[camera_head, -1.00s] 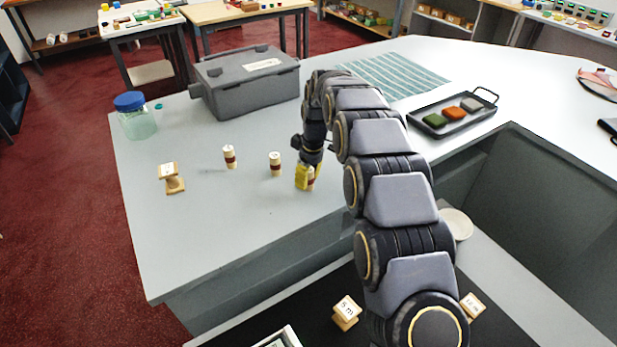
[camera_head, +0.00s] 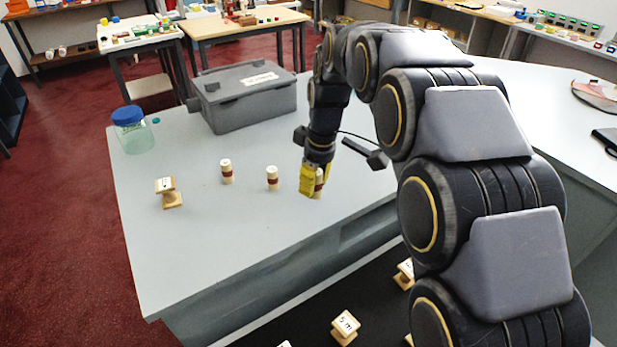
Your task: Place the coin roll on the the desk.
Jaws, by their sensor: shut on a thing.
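My gripper (camera_head: 310,182) has yellow fingertips and is shut on a cream coin roll with a red-brown band (camera_head: 320,180). It is over the pale grey counter top (camera_head: 220,240), close to its front edge. The fingers hide part of the roll, and I cannot tell whether its base touches the surface. Two similar coin rolls stand upright to its left, one nearer (camera_head: 272,178) and one farther (camera_head: 227,171).
A wooden spool-like stand with a label (camera_head: 168,194) is at the left. A blue-lidded jar (camera_head: 133,132) and a grey case (camera_head: 245,98) stand behind. My arm covers much of the right side. Small labelled stands (camera_head: 344,327) are on a lower dark surface in front.

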